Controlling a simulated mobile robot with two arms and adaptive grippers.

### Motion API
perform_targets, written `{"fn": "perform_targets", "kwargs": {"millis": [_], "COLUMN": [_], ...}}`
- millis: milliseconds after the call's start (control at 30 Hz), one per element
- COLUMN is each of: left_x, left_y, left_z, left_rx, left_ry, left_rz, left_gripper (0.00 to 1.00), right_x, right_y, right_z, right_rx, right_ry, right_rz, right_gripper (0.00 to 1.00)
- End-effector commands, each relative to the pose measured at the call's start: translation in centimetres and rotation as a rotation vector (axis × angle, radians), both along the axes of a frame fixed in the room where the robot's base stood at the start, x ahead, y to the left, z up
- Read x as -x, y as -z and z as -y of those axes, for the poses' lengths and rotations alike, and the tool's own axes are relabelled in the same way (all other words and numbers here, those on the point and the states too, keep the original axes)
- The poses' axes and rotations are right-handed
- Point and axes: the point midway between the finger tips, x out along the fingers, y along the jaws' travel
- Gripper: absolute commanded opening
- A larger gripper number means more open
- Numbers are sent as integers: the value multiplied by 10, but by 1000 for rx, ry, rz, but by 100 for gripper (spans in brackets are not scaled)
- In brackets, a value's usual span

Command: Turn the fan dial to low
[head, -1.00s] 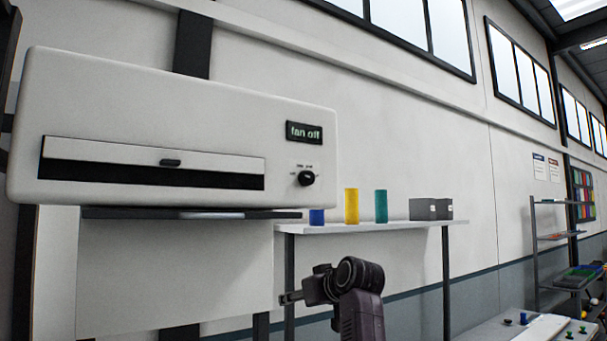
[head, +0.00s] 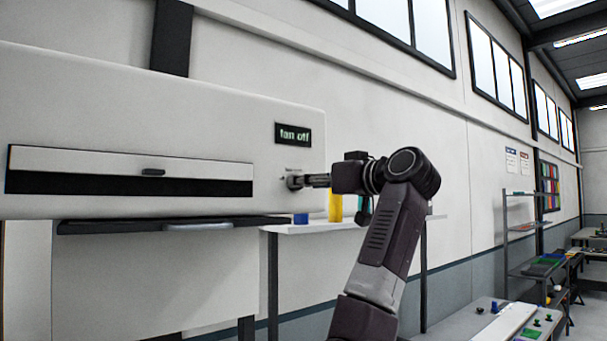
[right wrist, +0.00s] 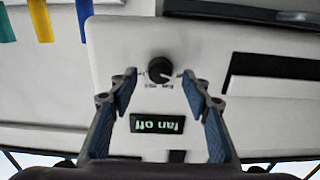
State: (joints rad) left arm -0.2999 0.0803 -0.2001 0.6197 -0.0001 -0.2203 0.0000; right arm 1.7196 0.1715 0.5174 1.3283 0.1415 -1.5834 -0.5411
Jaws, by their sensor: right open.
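The white fan unit (head: 200,110) fills the left of the head view. Its small display (head: 293,134) reads "fan off". The display also shows upside down in the right wrist view (right wrist: 157,125). The black round dial (right wrist: 159,69) is on the unit's front face near the display; in the head view my gripper mostly hides it. My right gripper (head: 292,181) reaches the dial from the right. In the right wrist view its open fingers (right wrist: 159,74) stand either side of the dial, with a gap on each side. I cannot tell whether the tips are level with the dial or short of it. My left gripper is out of view.
A shelf (head: 285,229) below and right of the unit holds a blue cylinder (head: 300,218) and a yellow cylinder (head: 335,207), partly behind my arm. A dark ledge (head: 110,226) juts out under the unit. Wire racks (head: 520,228) stand far right.

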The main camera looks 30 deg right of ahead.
Motion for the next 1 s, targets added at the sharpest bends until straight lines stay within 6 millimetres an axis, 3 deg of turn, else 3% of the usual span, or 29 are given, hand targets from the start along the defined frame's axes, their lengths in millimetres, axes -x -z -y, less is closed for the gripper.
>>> {"fn": "perform_targets", "kwargs": {"millis": [200,533,900,1000], "left_x": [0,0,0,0], "left_y": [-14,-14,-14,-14], "left_z": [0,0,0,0], "left_rx": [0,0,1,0], "left_ry": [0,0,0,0], "left_rz": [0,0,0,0], "left_gripper": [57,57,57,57], "right_x": [-20,-23,-23,-23], "right_y": [-1,1,1,1], "right_z": [-1,-2,-1,-1], "right_rx": [-1,0,0,-1], "right_ry": [0,1,1,1], "right_rz": [-1,-1,0,0], "right_gripper": [44,44,3,2]}}
